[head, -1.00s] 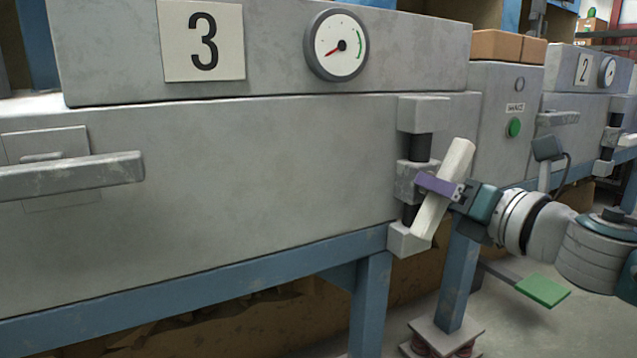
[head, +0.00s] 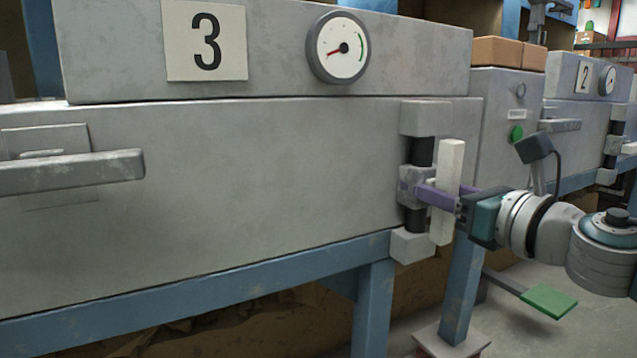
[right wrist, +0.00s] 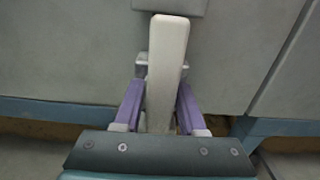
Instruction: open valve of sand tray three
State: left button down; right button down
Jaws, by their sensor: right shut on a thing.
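The valve of sand tray three is a dark vertical pipe (head: 420,152) with grey blocks at the right end of the tray's front. Its pale lever handle (head: 450,168) stands almost upright in the head view. My right gripper (head: 446,197) is shut on the handle, with one purple finger on each side of it. In the right wrist view the handle (right wrist: 167,65) rises between the two purple fingers (right wrist: 157,107). The tray's number 3 plate (head: 205,42) and its dial (head: 342,48) are above, with the red needle pointing left. My left gripper is not in view.
A long grey bar handle (head: 75,172) sticks out from the tray front at the left. A blue frame (head: 200,290) runs below the tray. Right of the valve are a green button (head: 516,133), a green pedal (head: 549,301) and tray 2 (head: 560,88).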

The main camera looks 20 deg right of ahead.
jog(key=c, duration=0.6)
grip_release()
jog(key=shift+c, duration=0.2)
jog(key=shift+s, duration=0.45)
jog(key=s, duration=0.9)
jog(key=shift+d+p, duration=0.35)
